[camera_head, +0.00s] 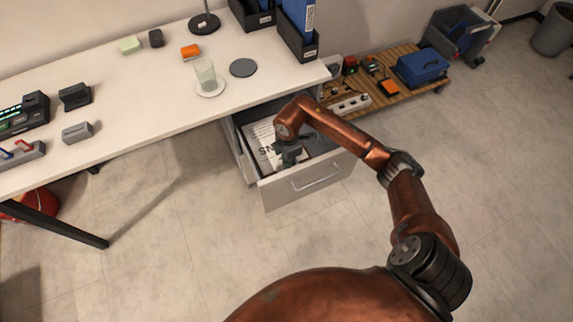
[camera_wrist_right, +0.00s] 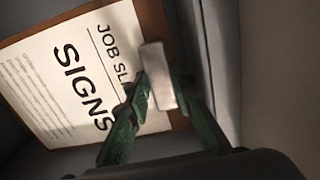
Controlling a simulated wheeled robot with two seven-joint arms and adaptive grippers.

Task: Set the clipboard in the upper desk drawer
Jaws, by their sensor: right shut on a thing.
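The clipboard (camera_wrist_right: 50,85) has a brown board and a white sheet with large dark print. In the right wrist view it lies between the green fingers of my right gripper (camera_wrist_right: 155,95), which is shut on its metal clip (camera_wrist_right: 158,75). In the head view the clipboard (camera_head: 262,140) is inside the open upper desk drawer (camera_head: 310,184), partly hidden by my right gripper (camera_head: 287,158). I cannot tell whether it touches the drawer floor. My left gripper is not in view.
The white desk (camera_head: 150,85) stands at the left, with a glass (camera_head: 206,75), a grey disc (camera_head: 243,67) and small devices on it. A low wooden cart (camera_head: 385,95) with a blue box (camera_head: 421,68) is behind the drawer. The floor in front is clear.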

